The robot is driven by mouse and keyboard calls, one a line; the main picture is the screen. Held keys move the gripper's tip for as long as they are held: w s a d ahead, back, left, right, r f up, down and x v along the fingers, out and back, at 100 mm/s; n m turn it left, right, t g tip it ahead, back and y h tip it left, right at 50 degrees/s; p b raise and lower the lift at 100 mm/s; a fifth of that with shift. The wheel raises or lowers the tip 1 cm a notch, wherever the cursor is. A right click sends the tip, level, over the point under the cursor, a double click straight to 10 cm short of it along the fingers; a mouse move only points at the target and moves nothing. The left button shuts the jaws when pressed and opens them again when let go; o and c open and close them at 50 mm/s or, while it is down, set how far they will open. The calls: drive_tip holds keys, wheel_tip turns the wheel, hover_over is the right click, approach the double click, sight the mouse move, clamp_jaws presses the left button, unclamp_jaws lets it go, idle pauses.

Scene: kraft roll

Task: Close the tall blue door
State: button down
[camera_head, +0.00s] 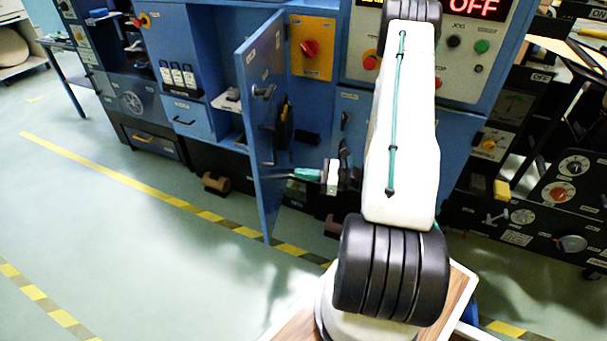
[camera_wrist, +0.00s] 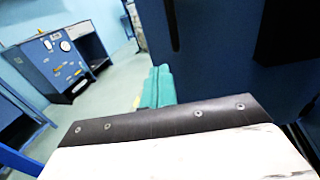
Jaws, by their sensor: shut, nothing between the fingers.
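The tall blue door (camera_head: 256,160) stands open in the head view, swung out from the blue cabinet towards me. A dark handle (camera_head: 264,92) shows on its right-hand face. My gripper (camera_head: 294,174) has teal fingers pointing left, on the right of the door at about its lower half. The fingers are together and hold nothing. Their tips are close to the door face; I cannot tell whether they touch. In the wrist view the teal fingers (camera_wrist: 157,88) show beside a large dark blue panel (camera_wrist: 220,50), which appears to be the door.
An orange panel with a red knob (camera_head: 310,48) is on the cabinet right of the door. A blue drawer (camera_head: 186,119) and open shelves are to its left. The floor left of the door is clear, with a yellow line (camera_head: 110,176).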

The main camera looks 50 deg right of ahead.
sight(261, 168)
drive_tip(key=x, duration=0.9)
drive_tip(key=shift+w+a, duration=0.15)
drive_tip(key=shift+w, duration=0.1)
drive_tip(key=shift+w+a, duration=0.2)
drive_tip(key=shift+w, duration=0.25)
drive_tip(key=shift+d, duration=0.1)
drive_tip(key=shift+w, duration=0.1)
